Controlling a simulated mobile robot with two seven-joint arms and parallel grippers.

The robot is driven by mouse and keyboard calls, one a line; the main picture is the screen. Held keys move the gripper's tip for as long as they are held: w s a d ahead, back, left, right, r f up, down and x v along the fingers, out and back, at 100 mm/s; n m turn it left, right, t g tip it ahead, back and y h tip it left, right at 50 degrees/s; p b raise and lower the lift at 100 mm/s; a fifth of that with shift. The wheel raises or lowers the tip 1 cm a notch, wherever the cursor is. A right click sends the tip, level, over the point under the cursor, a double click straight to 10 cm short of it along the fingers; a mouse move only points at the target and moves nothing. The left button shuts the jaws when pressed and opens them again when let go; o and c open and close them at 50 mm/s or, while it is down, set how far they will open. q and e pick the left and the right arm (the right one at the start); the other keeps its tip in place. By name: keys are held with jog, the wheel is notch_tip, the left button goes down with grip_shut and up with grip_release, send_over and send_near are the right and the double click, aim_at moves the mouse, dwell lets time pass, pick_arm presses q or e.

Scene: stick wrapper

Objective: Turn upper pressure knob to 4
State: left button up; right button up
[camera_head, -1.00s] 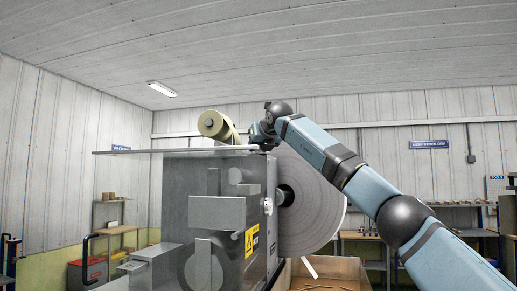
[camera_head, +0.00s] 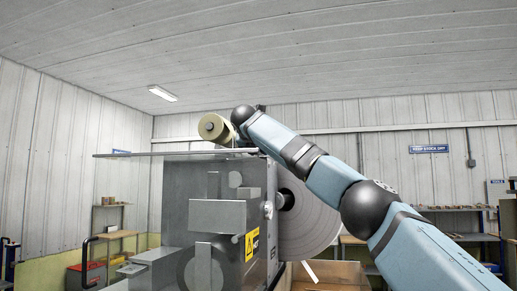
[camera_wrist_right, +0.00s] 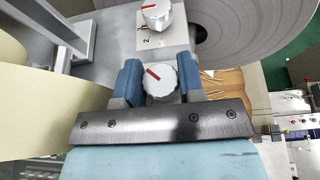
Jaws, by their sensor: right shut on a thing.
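Two silvery white knobs with red pointer marks show in the right wrist view. My right gripper (camera_wrist_right: 160,85) has its blue fingers closed on both sides of the nearer knob (camera_wrist_right: 160,80); its red mark slants toward the upper left. The other knob (camera_wrist_right: 157,14) is free, farther out toward the top edge, on a pale dial plate (camera_wrist_right: 150,40) with a few digits. I cannot tell from this view which knob is the upper one. The held knob's scale is hidden. In the head view, my arm hides the gripper and knobs. My left gripper is not in view.
The grey wrapper machine (camera_head: 205,225) has a flat top plate (camera_head: 175,153). A large grey reel (camera_head: 305,220) is on its right side, and a cream roll (camera_head: 213,127) is above. A wooden box (camera_head: 330,275) stands below the reel.

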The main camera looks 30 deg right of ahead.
dwell(0.5)
jog(key=o, duration=0.9)
jog(key=shift+d, duration=0.1)
jog(key=shift+s+a, duration=0.15)
jog(key=shift+a, duration=0.15)
jog(key=b+v, duration=0.4)
jog(key=v, duration=0.7)
jog(key=shift+a+r, duration=0.3)
jog(key=shift+b+v, duration=0.35)
jog(key=shift+v, duration=0.45)
jog(key=shift+g, duration=0.3)
